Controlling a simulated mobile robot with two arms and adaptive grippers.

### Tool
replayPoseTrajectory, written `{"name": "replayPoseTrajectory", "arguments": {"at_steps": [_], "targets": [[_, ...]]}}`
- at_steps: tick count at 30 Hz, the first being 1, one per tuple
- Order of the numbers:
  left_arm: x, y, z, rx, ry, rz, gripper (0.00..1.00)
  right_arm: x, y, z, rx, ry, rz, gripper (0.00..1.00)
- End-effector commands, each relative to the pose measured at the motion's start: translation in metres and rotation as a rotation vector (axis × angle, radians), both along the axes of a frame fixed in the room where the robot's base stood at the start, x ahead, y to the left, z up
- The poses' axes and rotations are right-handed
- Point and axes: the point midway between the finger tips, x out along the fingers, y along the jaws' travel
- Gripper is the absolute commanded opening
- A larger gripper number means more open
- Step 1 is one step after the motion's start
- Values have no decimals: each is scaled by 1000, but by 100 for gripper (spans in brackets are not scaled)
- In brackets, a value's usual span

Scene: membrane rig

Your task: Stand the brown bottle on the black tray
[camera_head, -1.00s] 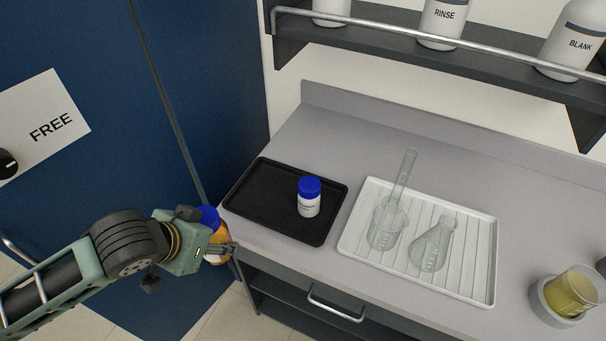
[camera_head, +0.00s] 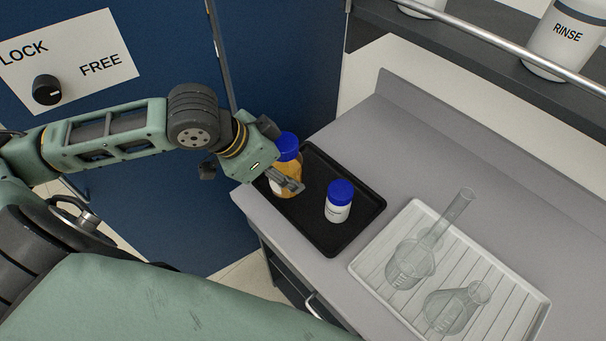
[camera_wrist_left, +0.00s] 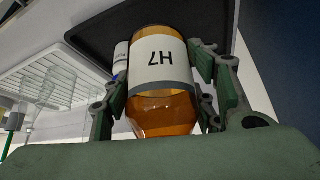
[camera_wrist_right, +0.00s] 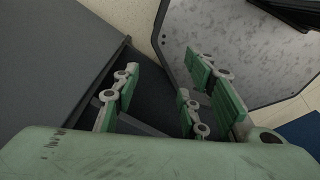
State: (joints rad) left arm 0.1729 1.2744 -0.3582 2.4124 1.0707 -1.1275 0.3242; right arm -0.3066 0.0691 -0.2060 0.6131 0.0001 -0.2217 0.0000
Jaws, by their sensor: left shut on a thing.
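The brown bottle (camera_head: 288,176) has a blue cap and an amber body. My left gripper (camera_head: 290,184) is shut around it and holds it roughly upright at the left end of the black tray (camera_head: 330,240). I cannot tell whether its base touches the tray. In the left wrist view the bottle (camera_wrist_left: 160,110) shows a white label reading H7 between the fingers, with the black tray (camera_wrist_left: 100,30) behind it. My right gripper (camera_wrist_right: 160,95) is open and empty in the right wrist view, away from the tray.
A small white jar with a blue cap (camera_head: 339,203) stands on the black tray, right of the bottle. A white ribbed tray (camera_head: 415,215) holds a glass cylinder, beaker and flask. A shelf with a rail and white bottles (camera_head: 562,40) is above. A blue cabinet (camera_head: 290,70) stands left.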

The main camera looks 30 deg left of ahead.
Motion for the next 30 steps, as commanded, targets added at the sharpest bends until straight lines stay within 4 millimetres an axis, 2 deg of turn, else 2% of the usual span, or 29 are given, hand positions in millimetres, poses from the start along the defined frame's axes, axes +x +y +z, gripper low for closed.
{"name": "replayPoseTrajectory", "arguments": {"at_steps": [1,6,12,17,24,30], "targets": [[10,-1,1,-8,-1,2,13,3,-2,8,-2,-4,1,40],[46,4,-19,-6,-2,3,13,10,-8,18,-9,-15,-2,40],[74,8,-38,-3,-2,0,13,12,-13,24,-14,-18,-4,40],[80,9,-47,-1,-1,-1,13,12,-13,26,-14,-18,-4,40],[79,9,-79,-1,0,-1,13,12,-13,35,-14,-18,-3,40],[80,9,-84,0,-4,-2,13,11,-12,35,-12,-17,-2,40]]}}
